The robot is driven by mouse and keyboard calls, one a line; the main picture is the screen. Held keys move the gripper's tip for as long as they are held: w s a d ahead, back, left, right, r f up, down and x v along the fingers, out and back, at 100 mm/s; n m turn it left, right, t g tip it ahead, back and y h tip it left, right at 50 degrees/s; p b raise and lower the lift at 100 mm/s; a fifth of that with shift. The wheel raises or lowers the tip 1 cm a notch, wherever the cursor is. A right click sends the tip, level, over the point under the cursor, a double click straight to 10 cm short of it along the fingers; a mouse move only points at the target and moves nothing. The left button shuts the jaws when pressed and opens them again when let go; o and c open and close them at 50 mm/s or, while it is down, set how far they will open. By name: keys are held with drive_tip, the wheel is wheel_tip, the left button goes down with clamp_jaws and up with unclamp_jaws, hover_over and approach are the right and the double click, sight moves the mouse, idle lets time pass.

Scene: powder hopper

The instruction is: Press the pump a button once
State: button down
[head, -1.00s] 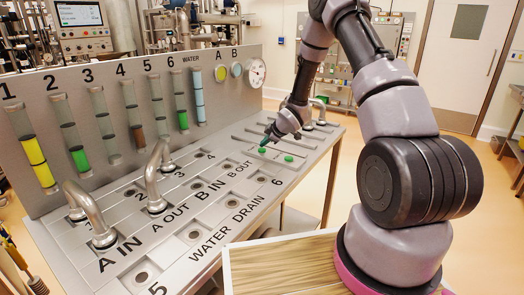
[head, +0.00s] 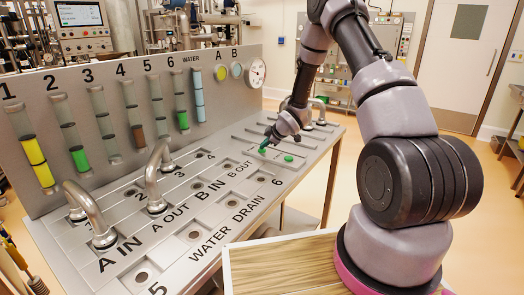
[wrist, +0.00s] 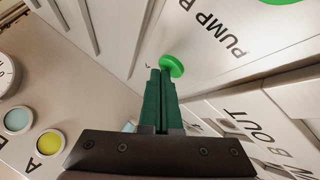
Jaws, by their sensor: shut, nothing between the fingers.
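The pump A button is a green round cap (wrist: 171,66) just past my fingertips in the wrist view, its label not visible there. In the head view it is a small green spot (head: 262,151), partly covered by my fingers. My gripper (head: 267,143) is shut and empty, with its dark green fingers pointing down at this button. In the wrist view the fingertips (wrist: 160,72) overlap the button's near edge; I cannot tell whether they touch it. The pump B button (head: 289,158) is a second green cap to the right; it also shows in the wrist view (wrist: 282,2).
The sloping metal panel (head: 215,238) has labelled ports and bent metal pipes (head: 155,175) to the left. Behind it stands a board with coloured sight tubes (head: 32,150) and a dial gauge (head: 257,72). The panel around the two buttons is mostly flat.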

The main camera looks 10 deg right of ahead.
sight(264, 150)
idle(0.5)
drive_tip(key=shift+r, duration=0.7)
drive_tip(key=shift+r, duration=2.5)
